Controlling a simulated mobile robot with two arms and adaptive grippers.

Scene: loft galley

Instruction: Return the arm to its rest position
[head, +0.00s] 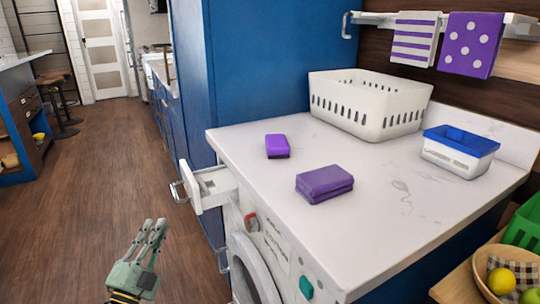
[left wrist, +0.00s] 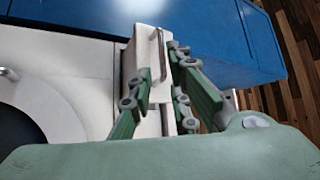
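My left gripper (head: 154,226) is in the lower left of the head view, over the floor and to the left of the washing machine (head: 252,262). Its fingers stand apart with nothing between them, so it is open and empty. The machine's white drawer (head: 214,186) is pulled out, with its handle at the front. The gripper is apart from it in the head view. In the left wrist view the drawer (left wrist: 150,62) shows beyond and between the green fingers. My right gripper is in neither view.
A tall blue cabinet (head: 262,60) stands behind.

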